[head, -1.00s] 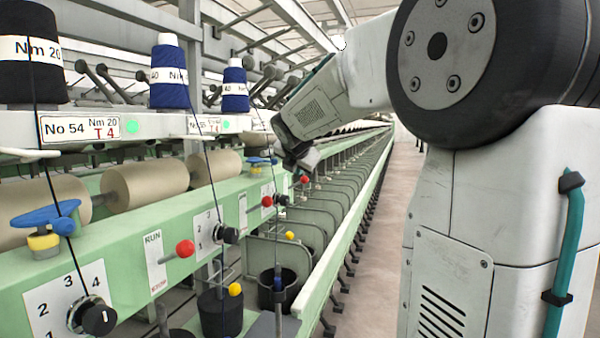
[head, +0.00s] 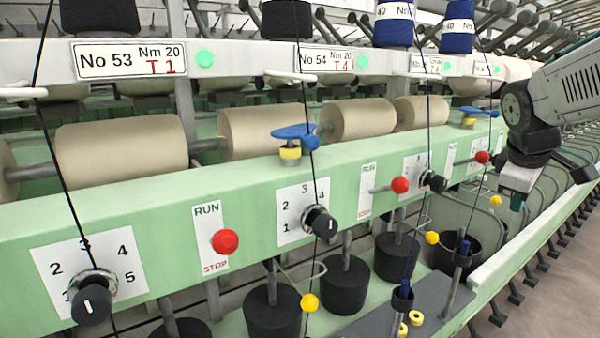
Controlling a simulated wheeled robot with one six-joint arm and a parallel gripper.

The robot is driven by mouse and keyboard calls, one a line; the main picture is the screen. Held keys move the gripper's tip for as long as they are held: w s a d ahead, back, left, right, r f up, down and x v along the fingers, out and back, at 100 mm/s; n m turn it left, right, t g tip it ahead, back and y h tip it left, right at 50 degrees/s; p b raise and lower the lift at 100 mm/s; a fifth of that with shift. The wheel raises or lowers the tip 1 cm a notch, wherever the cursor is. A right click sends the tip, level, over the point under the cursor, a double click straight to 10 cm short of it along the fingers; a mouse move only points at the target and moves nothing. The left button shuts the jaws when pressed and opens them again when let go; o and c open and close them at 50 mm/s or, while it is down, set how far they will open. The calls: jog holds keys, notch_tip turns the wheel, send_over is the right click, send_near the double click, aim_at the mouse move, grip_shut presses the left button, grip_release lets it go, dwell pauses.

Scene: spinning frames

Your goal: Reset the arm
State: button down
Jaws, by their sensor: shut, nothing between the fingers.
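My arm (head: 575,85) comes in from the right edge of the head view. Its wrist bends down, and my gripper (head: 518,200) hangs at the right, in front of the green machine rail and above the grey dividers. The gripper looks small and dark-tipped here. No object shows in it. Its fingers are shut and point downward, apart from the red knob (head: 482,157) to their left.
The green spinning frame (head: 150,220) fills most of the view. It has dials (head: 92,300), a red RUN/STOP knob (head: 225,242), beige rollers (head: 120,158) and taut dark yarns. Black cans (head: 345,285) stand below. Bare floor (head: 560,290) is free at lower right.

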jog(key=s+a+f+m+g+y, duration=0.1)
jog(key=s+a+f+m+y, duration=0.1)
jog(key=s+a, duration=0.7)
jog(key=s+a+f+m+y, duration=0.2)
jog(key=s+a+f+m, duration=0.2)
jog(key=s+a, duration=0.6)
jog(key=shift+s+a+f+g, duration=0.15)
jog(key=shift+s+f+g, duration=0.25)
jog(key=shift+s+f, duration=0.4)
